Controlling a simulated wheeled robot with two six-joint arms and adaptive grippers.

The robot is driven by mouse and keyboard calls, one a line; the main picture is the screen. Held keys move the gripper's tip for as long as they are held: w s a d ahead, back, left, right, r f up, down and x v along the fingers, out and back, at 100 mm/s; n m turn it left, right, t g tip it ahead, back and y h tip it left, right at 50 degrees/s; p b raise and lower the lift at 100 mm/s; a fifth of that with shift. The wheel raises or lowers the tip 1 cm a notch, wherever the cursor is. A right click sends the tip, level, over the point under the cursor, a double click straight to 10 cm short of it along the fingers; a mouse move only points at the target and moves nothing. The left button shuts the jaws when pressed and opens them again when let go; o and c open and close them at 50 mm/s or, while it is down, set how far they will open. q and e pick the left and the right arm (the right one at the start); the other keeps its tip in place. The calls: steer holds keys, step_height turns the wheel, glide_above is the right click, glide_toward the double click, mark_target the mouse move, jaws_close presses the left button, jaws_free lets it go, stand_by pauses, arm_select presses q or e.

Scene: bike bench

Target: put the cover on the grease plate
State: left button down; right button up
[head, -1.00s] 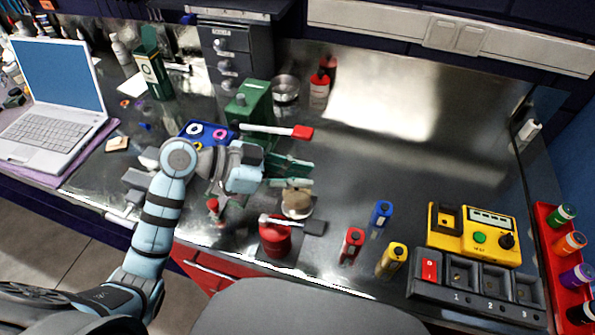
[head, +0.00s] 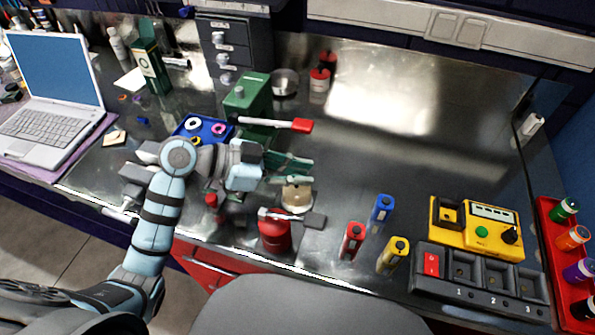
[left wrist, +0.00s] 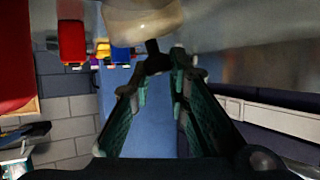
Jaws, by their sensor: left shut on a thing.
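My left gripper (head: 292,168) has its green fingers closed over the bench. In the left wrist view its fingertips (left wrist: 166,62) meet at a small dark knob. A pale tan round piece (head: 297,198), seemingly the cover, is right at the fingertips, and it also shows at the top of the left wrist view (left wrist: 143,20). The gripper appears shut on its knob. I cannot tell a separate grease plate under it, nor whether the piece touches the bench. My right gripper is not in view.
A red can (head: 275,232) with a grey-ended tool across it stands close in front. Red (head: 352,241), blue (head: 381,209) and yellow (head: 394,254) cylinders stand to the right. A green box (head: 250,100) and a red-headed tool (head: 300,125) are behind.

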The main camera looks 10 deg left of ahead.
arm_select(q)
steer(key=shift+s+f, duration=0.3)
steer(key=shift+f, duration=0.2)
steer(key=shift+w+f+b, duration=0.1)
steer(key=shift+f+b, duration=0.1)
steer(key=shift+b, duration=0.15)
steer(key=c, duration=1.9)
jaws_free()
steer(key=shift+o, duration=0.4)
steer(key=shift+w, duration=0.1)
steer(key=p+v, duration=0.3)
steer(key=v, duration=0.8)
steer(key=shift+w+r, duration=0.1)
steer(key=shift+r, duration=0.05)
